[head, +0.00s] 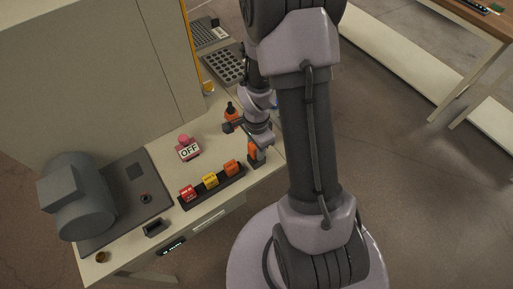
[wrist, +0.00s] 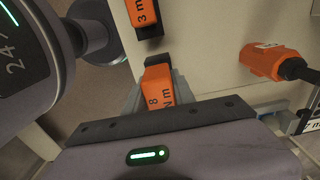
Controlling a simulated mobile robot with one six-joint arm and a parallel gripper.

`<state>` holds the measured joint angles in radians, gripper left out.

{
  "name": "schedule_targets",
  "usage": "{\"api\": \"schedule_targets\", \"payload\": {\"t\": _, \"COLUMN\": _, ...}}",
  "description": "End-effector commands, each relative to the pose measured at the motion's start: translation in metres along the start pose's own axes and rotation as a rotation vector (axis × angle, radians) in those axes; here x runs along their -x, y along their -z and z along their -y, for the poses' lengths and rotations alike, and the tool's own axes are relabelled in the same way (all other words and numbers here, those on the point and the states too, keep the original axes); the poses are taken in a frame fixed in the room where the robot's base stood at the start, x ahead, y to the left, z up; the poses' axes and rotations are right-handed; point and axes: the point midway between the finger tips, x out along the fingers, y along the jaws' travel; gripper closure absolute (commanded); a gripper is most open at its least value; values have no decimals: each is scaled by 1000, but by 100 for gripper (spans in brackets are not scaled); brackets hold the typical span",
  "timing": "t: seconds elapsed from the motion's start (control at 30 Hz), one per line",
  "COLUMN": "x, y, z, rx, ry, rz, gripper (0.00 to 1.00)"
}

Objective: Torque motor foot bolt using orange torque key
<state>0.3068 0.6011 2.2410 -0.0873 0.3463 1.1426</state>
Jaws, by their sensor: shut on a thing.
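My gripper (wrist: 156,84) is shut on an orange torque key (wrist: 158,88) marked 8 N m, seen between its grey fingers in the wrist view. In the head view my gripper (head: 256,150) is at the bench's right edge, to the right of the key rack (head: 214,188). The key's lower end is partly hidden, and I cannot tell whether it touches the bench. The grey motor (head: 80,200) stands on a dark plate (head: 122,208) at the left. A small dark and reddish bolt-like part (head: 145,198) is on that plate, right of the motor.
An orange black-tipped tool (wrist: 262,60) lies nearby. A tall cabinet (head: 95,75) rises behind. A small cup (head: 102,257) is at front left.

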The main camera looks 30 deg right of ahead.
Motion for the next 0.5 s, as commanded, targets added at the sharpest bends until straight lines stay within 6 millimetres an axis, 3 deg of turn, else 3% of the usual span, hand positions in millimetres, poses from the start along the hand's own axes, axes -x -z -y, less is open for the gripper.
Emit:
{"api": "schedule_targets", "payload": {"t": 0.27, "x": 6, "y": 0, "z": 0, "rx": 0, "ry": 1, "rz": 0, "gripper": 100}}
{"api": "schedule_targets", "payload": {"t": 0.5, "x": 69, "y": 0, "z": 1, "rx": 0, "ry": 5, "rz": -2, "gripper": 100}}
